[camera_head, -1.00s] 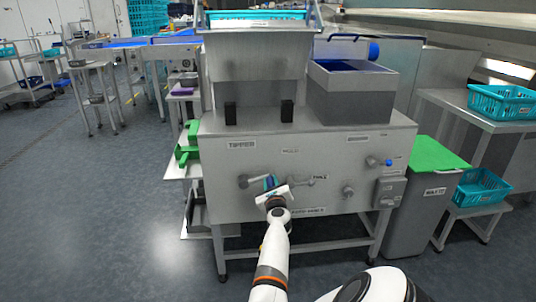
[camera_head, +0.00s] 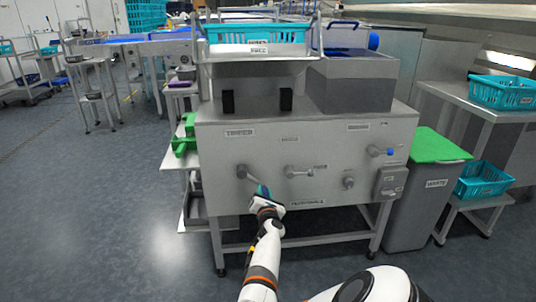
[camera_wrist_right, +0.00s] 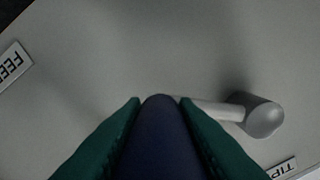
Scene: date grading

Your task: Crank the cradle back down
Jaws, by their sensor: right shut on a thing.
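The cradle (camera_head: 217,52) is at the top of the grey tipper machine (camera_head: 225,190) in the head view. It carries a teal crate (camera_head: 255,34) and sits roughly level. The crank's hub (camera_head: 242,171) is on the left of the front panel, with its arm pointing down and right. My right gripper (camera_head: 265,197) is at the end of this arm. In the right wrist view its green fingers (camera_wrist_right: 160,135) are shut on the dark blue crank handle (camera_wrist_right: 160,125), and the hub (camera_wrist_right: 262,115) shows at the right. My left gripper is not in view.
A grey bin with a green lid (camera_head: 440,145) stands at the right. Green items (camera_head: 184,138) rest on a side shelf at the left. The floor at left is open.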

